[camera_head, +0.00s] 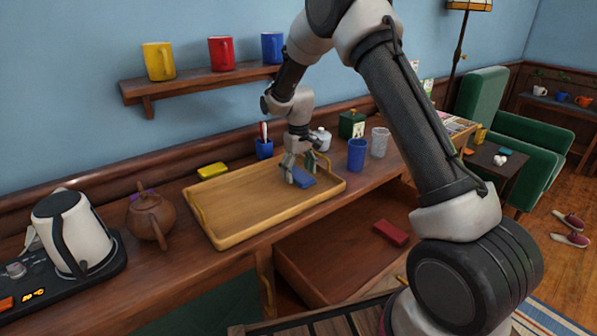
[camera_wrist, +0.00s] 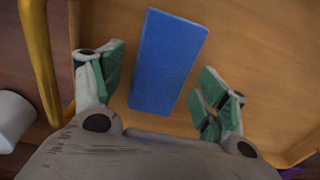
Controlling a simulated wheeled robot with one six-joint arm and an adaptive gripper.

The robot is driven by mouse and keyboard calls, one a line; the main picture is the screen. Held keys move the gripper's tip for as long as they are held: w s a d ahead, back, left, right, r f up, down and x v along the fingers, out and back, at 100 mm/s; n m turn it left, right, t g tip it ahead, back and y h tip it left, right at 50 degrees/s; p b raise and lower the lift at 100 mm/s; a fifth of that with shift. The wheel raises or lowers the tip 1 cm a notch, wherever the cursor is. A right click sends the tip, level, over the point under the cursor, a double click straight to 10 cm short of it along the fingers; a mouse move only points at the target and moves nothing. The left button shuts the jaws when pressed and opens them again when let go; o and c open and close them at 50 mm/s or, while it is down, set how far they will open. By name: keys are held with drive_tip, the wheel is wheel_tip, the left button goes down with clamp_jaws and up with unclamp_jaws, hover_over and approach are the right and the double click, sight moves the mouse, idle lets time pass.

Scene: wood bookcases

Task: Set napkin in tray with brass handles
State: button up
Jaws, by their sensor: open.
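A folded blue napkin (camera_head: 303,178) lies on the floor of the yellow-brown wooden tray (camera_head: 240,226), toward its right end. In the wrist view the napkin (camera_wrist: 168,60) is a flat blue rectangle on the tray floor (camera_wrist: 245,75). A brass handle (camera_wrist: 40,62) shows at the left of the wrist view. My gripper (camera_head: 301,180) is directly over the napkin inside the tray. Its green-padded fingers (camera_wrist: 158,95) are spread apart, one on each side of the napkin's near end, with gaps between pads and napkin.
A blue cup (camera_head: 357,155) and a clear glass (camera_head: 379,142) stand right of the tray. A teapot (camera_head: 150,217) and a white kettle (camera_head: 72,232) stand left. A yellow block (camera_head: 212,170) lies behind the tray. An open drawer (camera_head: 330,262) below holds a red item (camera_head: 391,233).

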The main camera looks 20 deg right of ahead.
sight(298, 173)
wheel_tip(298, 173, up, 11)
drive_tip(key=s+d+r+m+t, duration=0.1)
drive_tip(key=s+d+r, duration=0.5)
drive_tip(key=r, duration=0.4)
drive_tip(key=s+d+r+m+t, duration=0.1)
drive_tip(key=s+d+r, duration=0.15)
drive_tip(key=s, duration=0.55)
drive_tip(key=s+d+r+m+t, duration=0.1)
drive_tip(key=s+d+r, duration=0.15)
drive_tip(key=s, duration=0.55)
drive_tip(key=s+d+r+m, duration=0.1)
drive_tip(key=s+d+r, duration=0.15)
drive_tip(key=s, duration=0.55)
drive_tip(key=s+f+t, duration=0.1)
drive_tip(key=s+f, duration=0.1)
drive_tip(key=s, duration=0.7)
drive_tip(key=shift+s+d+f+m, duration=0.15)
drive_tip(key=shift+d+f+m, duration=0.15)
drive_tip(key=shift+d, duration=0.15)
